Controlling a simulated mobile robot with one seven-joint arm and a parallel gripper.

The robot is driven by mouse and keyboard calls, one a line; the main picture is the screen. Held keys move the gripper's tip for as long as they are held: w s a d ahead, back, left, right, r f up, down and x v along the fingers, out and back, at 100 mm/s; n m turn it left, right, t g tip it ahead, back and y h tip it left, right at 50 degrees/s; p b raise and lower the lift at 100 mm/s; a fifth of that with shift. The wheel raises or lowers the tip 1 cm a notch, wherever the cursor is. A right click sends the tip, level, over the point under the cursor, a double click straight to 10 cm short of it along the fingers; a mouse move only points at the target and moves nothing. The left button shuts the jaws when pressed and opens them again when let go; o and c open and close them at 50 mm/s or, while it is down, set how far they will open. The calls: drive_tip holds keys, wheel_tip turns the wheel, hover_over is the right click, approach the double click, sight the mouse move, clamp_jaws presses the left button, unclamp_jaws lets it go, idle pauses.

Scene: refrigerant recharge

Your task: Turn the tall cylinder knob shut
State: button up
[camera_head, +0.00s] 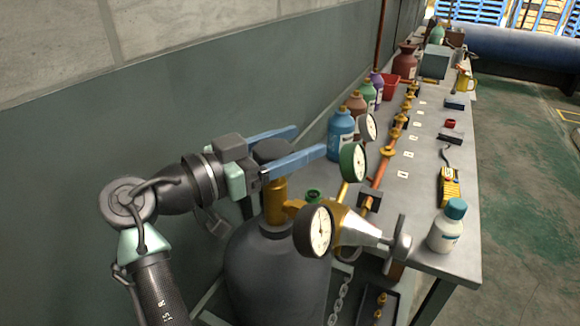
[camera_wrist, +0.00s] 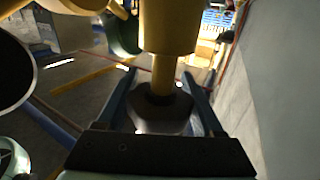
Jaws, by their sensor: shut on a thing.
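The tall dark grey cylinder (camera_head: 275,275) stands beside the bench with a brass valve (camera_head: 275,200) on top. Its dark knob (camera_head: 273,151) caps the valve and sits between the two blue fingers of my gripper (camera_head: 298,143), which reach in from the left. In the wrist view the dark knob (camera_wrist: 162,112) lies between the fingers (camera_wrist: 160,85), with the yellow valve stem beyond it. My gripper is shut on the knob. The knob's turned angle cannot be told.
A white-faced gauge (camera_head: 318,231) and a green-rimmed gauge (camera_head: 352,162) stand close right of the valve. A white bottle (camera_head: 448,228) stands on the bench's near end. Several bottles line the wall side. The green floor to the right is clear.

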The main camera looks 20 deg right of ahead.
drive_tip(key=shift+s+m+g+b, duration=0.2)
drive_tip(key=shift+m+g+b, duration=0.45)
drive_tip(key=shift+g, duration=0.35)
drive_tip(key=shift+s+m+g+b, duration=0.2)
drive_tip(key=shift+m+g+b, duration=0.45)
drive_tip(key=shift+g, duration=0.35)
drive_tip(key=o, duration=1.4)
wheel_tip(320, 180, up, 10)
drive_tip(key=shift+r, duration=0.1)
